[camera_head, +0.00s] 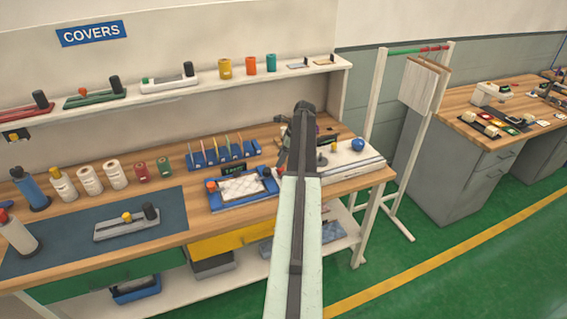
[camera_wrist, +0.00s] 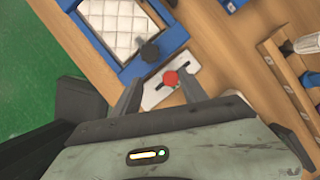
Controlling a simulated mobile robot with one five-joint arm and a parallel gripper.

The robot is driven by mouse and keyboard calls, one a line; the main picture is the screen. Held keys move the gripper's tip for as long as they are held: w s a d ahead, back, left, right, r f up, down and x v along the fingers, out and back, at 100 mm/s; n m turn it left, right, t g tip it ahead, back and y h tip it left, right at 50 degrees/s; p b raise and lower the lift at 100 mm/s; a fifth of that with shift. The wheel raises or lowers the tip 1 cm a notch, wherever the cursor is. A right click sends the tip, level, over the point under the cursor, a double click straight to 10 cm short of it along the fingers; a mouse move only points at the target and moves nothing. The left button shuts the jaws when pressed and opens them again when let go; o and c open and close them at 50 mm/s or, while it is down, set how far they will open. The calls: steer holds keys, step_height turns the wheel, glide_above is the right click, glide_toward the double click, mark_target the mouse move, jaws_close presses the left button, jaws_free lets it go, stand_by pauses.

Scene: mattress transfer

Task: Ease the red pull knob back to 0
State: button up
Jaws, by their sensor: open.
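In the wrist view the red pull knob (camera_wrist: 170,77) stands on a white plate (camera_wrist: 155,97) with a dark slot, beside the blue frame. My gripper (camera_wrist: 160,92) is open, with one finger on each side of the slotted plate. The knob is between or just beyond the fingertips; I cannot tell whether they touch it. Any scale marks, including the 0, are too small to read.
A blue tray (camera_head: 226,205) holds a white quilted pad (camera_head: 243,186); a black knob (camera_wrist: 150,52) stands on its edge in the wrist view. A wooden rack (camera_wrist: 290,85) is at right. A white board with a blue ball (camera_head: 358,144) lies right of my arm.

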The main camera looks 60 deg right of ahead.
mark_target(282, 168)
steer(key=shift+m, duration=0.6)
steer(key=f+b, duration=0.2)
steer(key=d+f+b, duration=0.1)
steer(key=f+b, duration=0.3)
steer(key=b, duration=0.1)
steer(key=shift+d+f, duration=0.25)
steer(key=shift+d, duration=0.15)
steer(key=shift+w+f, duration=0.25)
steer(key=shift+f, duration=0.05)
steer(key=shift+a+r, duration=0.1)
jaws_close()
